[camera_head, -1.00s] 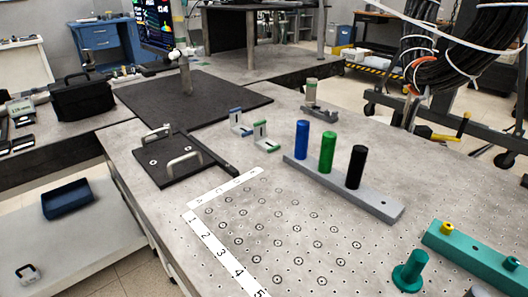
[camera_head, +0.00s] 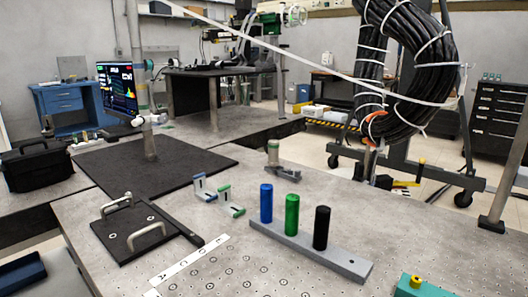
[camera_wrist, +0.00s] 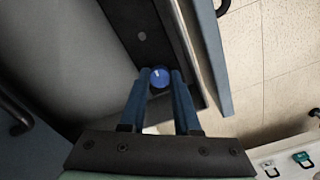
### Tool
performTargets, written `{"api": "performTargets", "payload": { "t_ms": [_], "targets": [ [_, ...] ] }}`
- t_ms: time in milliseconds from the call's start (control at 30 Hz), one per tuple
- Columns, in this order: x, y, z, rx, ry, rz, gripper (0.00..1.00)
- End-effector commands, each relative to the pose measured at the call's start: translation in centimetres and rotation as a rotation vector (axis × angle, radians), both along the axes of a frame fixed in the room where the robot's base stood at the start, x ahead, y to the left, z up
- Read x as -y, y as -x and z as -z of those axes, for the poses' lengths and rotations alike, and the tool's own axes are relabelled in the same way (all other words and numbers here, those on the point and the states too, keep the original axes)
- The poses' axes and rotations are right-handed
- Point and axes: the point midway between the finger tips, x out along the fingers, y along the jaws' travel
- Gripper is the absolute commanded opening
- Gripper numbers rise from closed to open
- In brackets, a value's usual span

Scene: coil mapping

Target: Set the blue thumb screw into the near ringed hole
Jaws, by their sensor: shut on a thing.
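My gripper (camera_wrist: 160,85) shows in the wrist view, its two blue fingers closed on a small round blue thumb screw (camera_wrist: 160,75). The screw's round end faces the wrist camera with a pale mark on it. My gripper is not in the head view. In the head view the grey table (camera_head: 110,220) carries a field of ringed holes (camera_head: 247,285) at the bottom, beside a white lettered strip (camera_head: 190,264). The lower part of this field is cut off by the frame, and I cannot tell which ringed hole is the near one.
A grey bar (camera_head: 335,260) holds blue, green and black cylinders. A black plate with handles (camera_head: 125,242) lies left of the holes. A teal block (camera_head: 425,288) is at the lower right. The wrist view shows a dark bar (camera_wrist: 150,20) and tiled floor (camera_wrist: 270,50) behind the screw.

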Motion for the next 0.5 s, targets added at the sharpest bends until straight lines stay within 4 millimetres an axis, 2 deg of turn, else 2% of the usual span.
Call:
{"api": "performTargets", "payload": {
  "t_ms": [500],
  "targets": [
    [-0.01,-0.04,-1.24,0.001,0.0,0.0,0.0]
  ]
}}
